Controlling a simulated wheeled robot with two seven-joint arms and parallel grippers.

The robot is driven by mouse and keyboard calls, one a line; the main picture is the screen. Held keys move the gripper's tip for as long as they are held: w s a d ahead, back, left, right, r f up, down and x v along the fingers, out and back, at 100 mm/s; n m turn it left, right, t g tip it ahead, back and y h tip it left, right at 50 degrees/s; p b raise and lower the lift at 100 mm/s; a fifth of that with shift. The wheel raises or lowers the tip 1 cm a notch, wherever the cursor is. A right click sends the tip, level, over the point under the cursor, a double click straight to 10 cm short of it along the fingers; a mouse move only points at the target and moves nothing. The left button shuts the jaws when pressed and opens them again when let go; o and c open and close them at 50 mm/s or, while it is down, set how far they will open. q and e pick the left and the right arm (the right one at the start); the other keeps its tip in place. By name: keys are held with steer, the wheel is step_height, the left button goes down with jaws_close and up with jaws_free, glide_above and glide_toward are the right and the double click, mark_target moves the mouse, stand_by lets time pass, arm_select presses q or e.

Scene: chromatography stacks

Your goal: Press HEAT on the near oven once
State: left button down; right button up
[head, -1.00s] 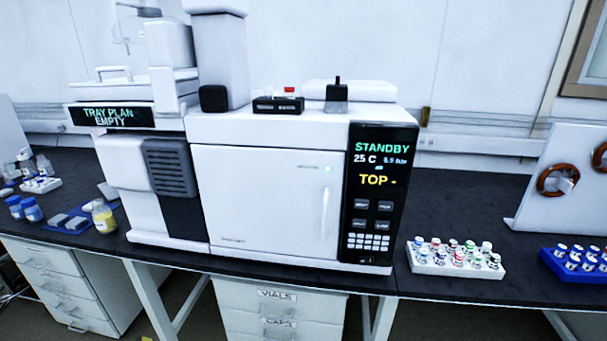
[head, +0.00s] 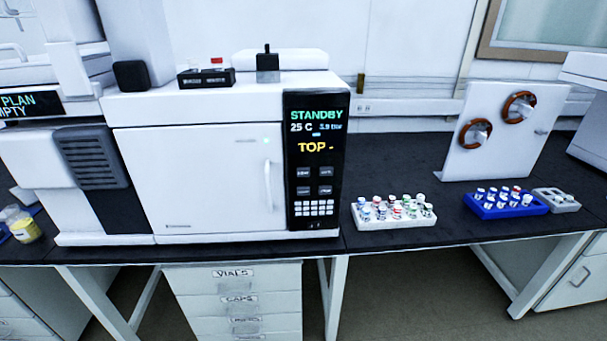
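The oven (head: 200,180) is a white instrument on the dark bench, with its door shut and a handle on the door's right side. Its black control panel (head: 315,160) is on the right of its front. The display reads STANDBY, 25 C, a small pressure figure and TOP in yellow. Below the display are several dark buttons (head: 314,181) whose labels are too small to read, so I cannot tell which is HEAT. A pale keypad (head: 314,208) sits under them. Neither of my grippers is in view.
A white rack of capped vials (head: 394,222) stands right of the oven, then a blue vial rack (head: 505,212) and a grey block (head: 557,201). A white panel with two brown coils (head: 500,130) stands behind. Drawers (head: 235,300) are under the bench.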

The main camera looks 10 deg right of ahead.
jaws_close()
